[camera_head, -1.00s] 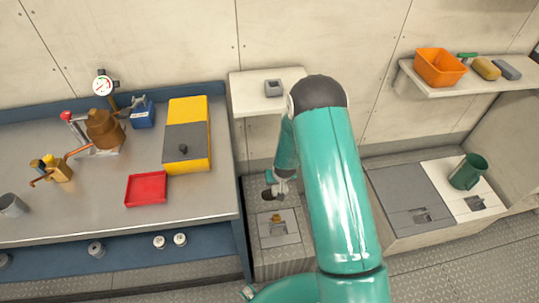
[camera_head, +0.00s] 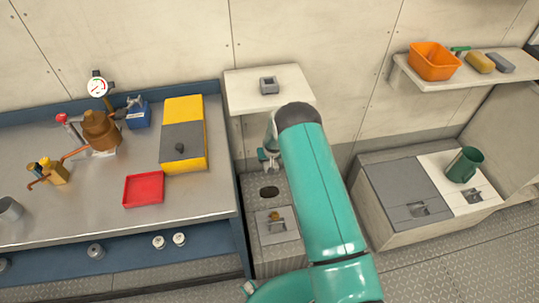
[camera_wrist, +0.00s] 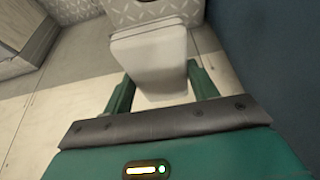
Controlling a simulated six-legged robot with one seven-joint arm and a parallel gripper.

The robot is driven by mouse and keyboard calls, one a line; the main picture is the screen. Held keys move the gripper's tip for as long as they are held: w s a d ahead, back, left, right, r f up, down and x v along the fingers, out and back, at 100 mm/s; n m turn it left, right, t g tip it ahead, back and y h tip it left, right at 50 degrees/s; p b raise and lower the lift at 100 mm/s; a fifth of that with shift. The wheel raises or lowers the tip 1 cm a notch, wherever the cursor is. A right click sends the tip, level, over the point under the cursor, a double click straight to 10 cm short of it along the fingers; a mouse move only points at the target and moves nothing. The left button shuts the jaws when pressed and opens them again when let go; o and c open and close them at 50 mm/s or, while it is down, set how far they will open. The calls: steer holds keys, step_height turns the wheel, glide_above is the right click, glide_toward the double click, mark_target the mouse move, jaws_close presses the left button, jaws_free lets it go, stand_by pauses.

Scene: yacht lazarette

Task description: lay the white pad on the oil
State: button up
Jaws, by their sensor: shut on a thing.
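My gripper (camera_head: 268,163) is above the grey diamond-plate locker top, behind the dark patch in the head view. In the wrist view its two green fingers (camera_wrist: 158,88) are shut on a white pad (camera_wrist: 150,58), which sticks out beyond them. I cannot make out the pad clearly in the head view. A dark oval patch, which looks like the oil (camera_head: 269,192), lies on the locker top. It also shows at the top edge of the wrist view (camera_wrist: 146,6). The pad is apart from it.
A latch plate (camera_head: 277,224) lies in front of the patch. The blue workbench (camera_head: 100,215) stands to the left, with a red tray (camera_head: 144,190) and yellow case (camera_head: 184,108). A white shelf (camera_head: 240,95) carries a grey block (camera_head: 269,85).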

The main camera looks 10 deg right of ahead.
step_height(320, 180, down, 24)
steer(key=shift+r, duration=0.25)
steer(key=shift+f, duration=0.45)
stand_by(0.8)
steer(key=shift+s+f, duration=0.1)
steer(key=shift+f, duration=0.15)
stand_by(0.5)
steer(key=o, duration=1.1)
steer(key=shift+r, duration=0.1)
steer(key=shift+r, duration=0.35)
steer(key=v, duration=1.3)
steer(key=shift+s+a, duration=0.1)
steer(key=shift+s+f, duration=0.1)
